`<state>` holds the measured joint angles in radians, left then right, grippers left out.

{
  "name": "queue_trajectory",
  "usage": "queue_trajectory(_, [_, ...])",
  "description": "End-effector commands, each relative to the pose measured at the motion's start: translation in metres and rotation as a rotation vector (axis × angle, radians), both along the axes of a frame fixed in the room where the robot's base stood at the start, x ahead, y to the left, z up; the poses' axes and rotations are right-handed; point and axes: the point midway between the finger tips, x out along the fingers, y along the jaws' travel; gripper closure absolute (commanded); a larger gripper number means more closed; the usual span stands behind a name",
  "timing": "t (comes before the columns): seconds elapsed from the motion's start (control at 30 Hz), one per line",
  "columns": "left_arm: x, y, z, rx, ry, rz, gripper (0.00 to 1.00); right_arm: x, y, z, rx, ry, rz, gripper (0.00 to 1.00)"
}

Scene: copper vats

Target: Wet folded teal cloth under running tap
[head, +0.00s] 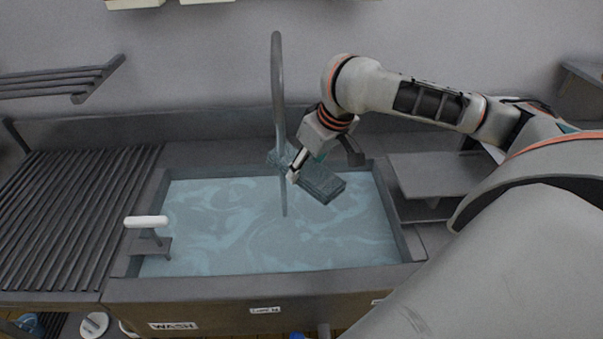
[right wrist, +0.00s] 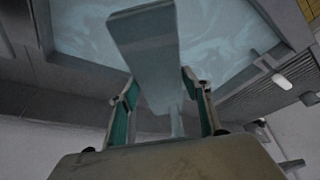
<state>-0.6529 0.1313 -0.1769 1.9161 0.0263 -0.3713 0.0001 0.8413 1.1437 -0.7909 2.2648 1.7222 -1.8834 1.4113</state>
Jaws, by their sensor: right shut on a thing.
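The folded cloth, a dark grey-teal slab (head: 322,184), is held tilted above the water of the sink (head: 382,250). My right gripper (head: 296,172) is shut on it. In the right wrist view the cloth (right wrist: 146,48) stretches out from between the two fingers (right wrist: 160,112). The tall curved tap (head: 278,85) stands at the back of the sink, and a thin grey line runs down from it to the water beside the gripper. The cloth's left part lies close to this line; I cannot tell whether they touch. My left gripper is out of view.
A ribbed drainboard (head: 70,220) lies left of the sink. A white-handled lever (head: 146,222) stands on the sink's left edge. A grey shelf (head: 438,174) is at the right. A slatted rack (head: 60,82) hangs on the left wall. The sink front bears a WASH label (head: 174,326).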

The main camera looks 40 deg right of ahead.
Motion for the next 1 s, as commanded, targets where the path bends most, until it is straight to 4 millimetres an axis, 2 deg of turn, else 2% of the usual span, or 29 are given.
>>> queue_trajectory(0.17, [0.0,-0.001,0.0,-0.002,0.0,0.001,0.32,-0.002,-0.002,0.001,0.0,-0.002,-0.001,0.79])
queue_trajectory(1.0, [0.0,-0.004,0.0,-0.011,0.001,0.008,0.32,-0.056,-0.027,0.0,-0.003,-0.001,-0.002,0.79])
